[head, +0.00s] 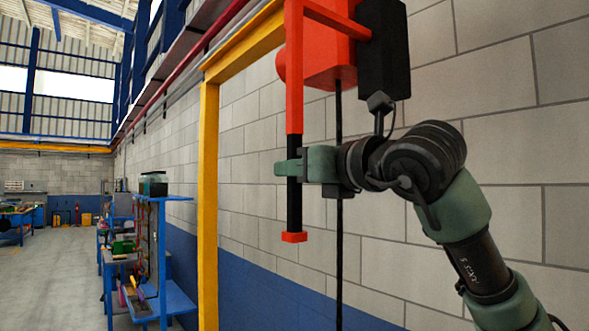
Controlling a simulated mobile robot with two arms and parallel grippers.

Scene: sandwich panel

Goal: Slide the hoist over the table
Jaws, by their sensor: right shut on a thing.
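The orange-red hoist (318,62) hangs at the top centre of the head view, with a black box beside it and its top cut off by the frame edge. A vertical red bar with a black grip (294,212) and a red end cap hangs at its left. My right gripper (289,168) is shut around this bar at the upper part of the black grip. A dark chain or cable hangs from the hoist behind the gripper. My left gripper is not in view. I cannot tell which of the tables is the one named.
A yellow gantry post (208,205) and beam stand just left of the hoist, before a block wall (500,110). A blue workbench (165,290) with tools stands further left. The grey floor (50,275) at the left is mostly clear.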

